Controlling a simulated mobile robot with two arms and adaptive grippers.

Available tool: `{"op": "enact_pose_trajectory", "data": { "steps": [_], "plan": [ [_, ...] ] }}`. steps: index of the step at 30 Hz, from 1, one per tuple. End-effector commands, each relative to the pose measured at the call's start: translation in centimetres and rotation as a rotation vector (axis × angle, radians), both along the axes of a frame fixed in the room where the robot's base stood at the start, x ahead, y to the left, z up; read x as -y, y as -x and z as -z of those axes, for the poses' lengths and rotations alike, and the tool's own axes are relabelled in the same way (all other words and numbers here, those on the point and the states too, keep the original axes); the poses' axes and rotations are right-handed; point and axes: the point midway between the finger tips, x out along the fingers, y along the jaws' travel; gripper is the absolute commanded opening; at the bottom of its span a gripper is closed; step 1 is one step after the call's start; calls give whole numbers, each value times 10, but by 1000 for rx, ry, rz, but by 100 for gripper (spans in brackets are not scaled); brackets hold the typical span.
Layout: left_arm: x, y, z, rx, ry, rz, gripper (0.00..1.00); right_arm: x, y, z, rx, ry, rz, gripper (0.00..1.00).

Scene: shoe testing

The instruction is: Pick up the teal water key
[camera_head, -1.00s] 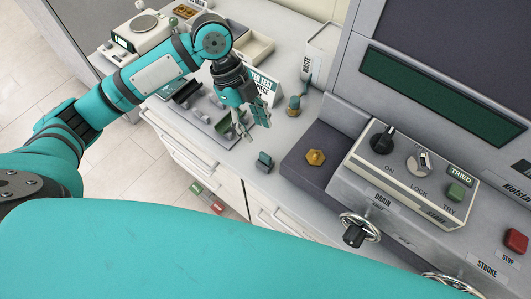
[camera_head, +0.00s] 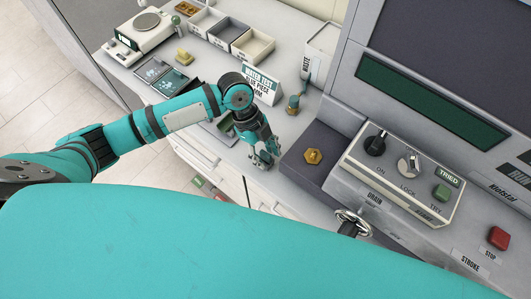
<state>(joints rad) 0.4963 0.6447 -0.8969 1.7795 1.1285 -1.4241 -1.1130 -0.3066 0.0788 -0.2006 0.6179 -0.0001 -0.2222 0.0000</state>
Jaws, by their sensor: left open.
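My left gripper (camera_head: 263,161) is open and points down at the front edge of the counter, left of the dark ledge. It is over the spot of a small teal-grey upright piece, which looks like the teal water key. The gripper's fingers now largely hide that piece, and I cannot tell whether they touch it. My right gripper is not in view.
A brass and teal fitting (camera_head: 293,105) stands behind the gripper, near a white sign (camera_head: 262,86). A brass hex piece (camera_head: 313,156) lies on the dark ledge (camera_head: 327,143). The control box (camera_head: 400,178) is to the right. Open bins (camera_head: 228,33) stand at the back left.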

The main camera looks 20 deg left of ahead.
Motion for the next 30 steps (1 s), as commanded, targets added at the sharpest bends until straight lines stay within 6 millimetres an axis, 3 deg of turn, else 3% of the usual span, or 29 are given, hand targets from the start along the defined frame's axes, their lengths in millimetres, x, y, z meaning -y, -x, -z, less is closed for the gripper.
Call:
{"op": "enact_pose_trajectory", "data": {
  "steps": [3,12,23,30],
  "plan": [
    [0,0,0,0,0,0,38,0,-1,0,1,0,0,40],
    [0,0,0,0,0,0,0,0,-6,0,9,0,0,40],
    [0,-1,-2,1,0,0,0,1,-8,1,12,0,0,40],
    [-1,-2,-19,5,1,0,0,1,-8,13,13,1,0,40]
  ]
}}
